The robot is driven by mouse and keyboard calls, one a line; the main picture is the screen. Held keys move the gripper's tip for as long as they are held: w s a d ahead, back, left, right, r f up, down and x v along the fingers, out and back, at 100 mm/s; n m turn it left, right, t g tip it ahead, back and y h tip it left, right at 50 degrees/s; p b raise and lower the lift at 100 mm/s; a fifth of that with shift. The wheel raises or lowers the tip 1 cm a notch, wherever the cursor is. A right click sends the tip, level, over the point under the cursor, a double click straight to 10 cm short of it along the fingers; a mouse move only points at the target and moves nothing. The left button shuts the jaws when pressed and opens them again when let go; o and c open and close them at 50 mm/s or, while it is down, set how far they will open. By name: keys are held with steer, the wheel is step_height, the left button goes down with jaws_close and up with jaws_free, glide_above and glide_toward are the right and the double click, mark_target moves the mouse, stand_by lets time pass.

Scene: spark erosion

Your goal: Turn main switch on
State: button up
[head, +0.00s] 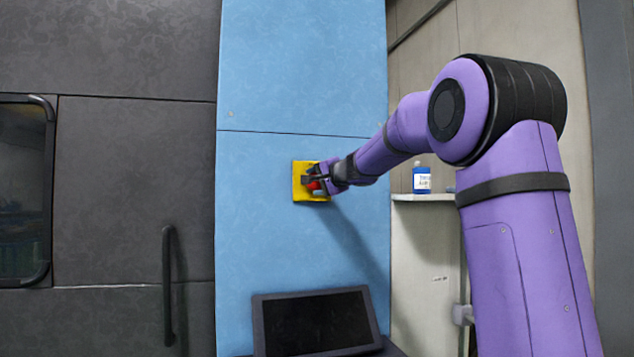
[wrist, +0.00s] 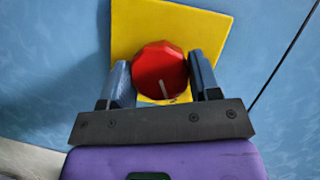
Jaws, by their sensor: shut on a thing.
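The main switch is a red faceted knob (wrist: 158,66) with a pale pointer mark, on a yellow square plate (wrist: 135,30). In the head view the yellow plate (head: 299,170) is fixed to the blue panel, and part of the red knob (head: 313,185) shows beside my fingers. My gripper (head: 318,182) reaches it from the right. In the wrist view my gripper (wrist: 162,78) has one blue-grey finger on each side of the knob and is shut on it. The pale mark points toward the lower edge of that view. The knob's lower sides are partly hidden by the fingers.
The blue panel (head: 290,80) is flat and clear around the plate. A dark monitor (head: 316,322) sits below. A dark cabinet with a vertical handle (head: 168,285) stands left. A blue bottle (head: 422,180) stands on a shelf (head: 420,197) at right.

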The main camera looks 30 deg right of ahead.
steer(key=m+t, duration=0.1)
steer(key=m, duration=0.1)
steer(key=m+t, duration=0.1)
steer(key=m, duration=0.2)
steer(key=shift+f+y, duration=0.15)
steer(key=shift+y, duration=0.15)
stand_by(0.4)
steer(key=o, duration=0.9)
steer(key=shift+s, duration=0.1)
steer(key=s, duration=0.7)
steer(key=s+d, duration=0.1)
steer(key=s, duration=0.2)
steer(key=shift+s+d+f, duration=0.1)
steer(key=shift+s+f, duration=0.2)
steer(key=shift+f, duration=0.05)
